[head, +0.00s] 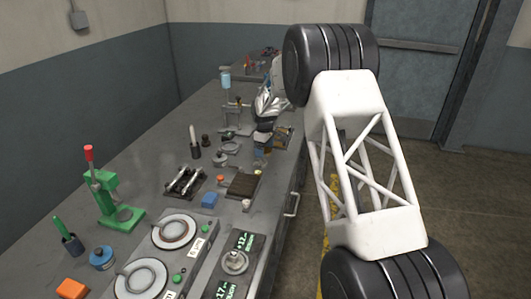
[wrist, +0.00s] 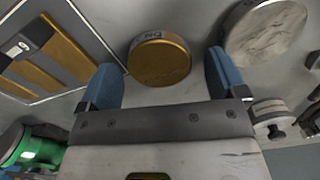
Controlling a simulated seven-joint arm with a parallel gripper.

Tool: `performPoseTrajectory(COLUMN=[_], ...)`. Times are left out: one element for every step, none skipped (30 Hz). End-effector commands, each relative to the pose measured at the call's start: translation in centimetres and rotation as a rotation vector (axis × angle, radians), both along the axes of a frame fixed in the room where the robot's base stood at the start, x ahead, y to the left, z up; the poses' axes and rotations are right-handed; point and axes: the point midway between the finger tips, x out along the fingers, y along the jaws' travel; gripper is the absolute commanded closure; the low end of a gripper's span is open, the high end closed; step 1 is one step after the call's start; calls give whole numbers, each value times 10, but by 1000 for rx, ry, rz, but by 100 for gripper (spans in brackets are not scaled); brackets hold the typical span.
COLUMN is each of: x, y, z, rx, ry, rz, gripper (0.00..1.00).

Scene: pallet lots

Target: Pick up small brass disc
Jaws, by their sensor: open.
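The small brass disc (wrist: 160,62) lies flat on the grey bench top in the wrist view, with small dark markings near its upper edge. My gripper (wrist: 162,76) is open, with one blue finger to the left of the disc and the other to the right. The disc sits between and slightly beyond the fingertips, with a gap on each side. Nothing is held. In the head view I cannot clearly pick out the disc among the small items on the bench.
In the wrist view, a larger pale grey disc (wrist: 265,32) is close to the right finger. A tray with brass-coloured bars (wrist: 58,52) is at left. A knobbed metal piece (wrist: 276,118) is at lower right. The green press (head: 112,205) stands on the bench's left side.

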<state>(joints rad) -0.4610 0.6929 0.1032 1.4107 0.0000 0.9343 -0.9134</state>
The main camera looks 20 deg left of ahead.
Motion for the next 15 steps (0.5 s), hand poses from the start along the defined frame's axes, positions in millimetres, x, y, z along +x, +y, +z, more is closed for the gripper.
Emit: performPoseTrajectory(x=[0, 0, 0, 0, 0, 0, 0, 0, 0, 0, 0, 0, 0, 0, 0], y=[0, 0, 0, 0, 0, 0, 0, 0, 0, 0, 0, 0, 0, 0, 0], z=[0, 0, 0, 0, 0, 0, 0, 0, 0, 0, 0, 0, 0, 0, 0], rx=[0, 0, 0, 0, 0, 0, 0, 0, 0, 0, 0, 0, 0, 0, 0], ry=[0, 0, 0, 0, 0, 0, 0, 0, 0, 0, 0, 0, 0, 0, 0], rz=[0, 0, 0, 0, 0, 0, 0, 0, 0, 0, 0, 0, 0, 0, 0], gripper=[10, 10, 10, 10, 10, 10, 10, 10, 10, 10, 10, 10, 14, 19, 25])
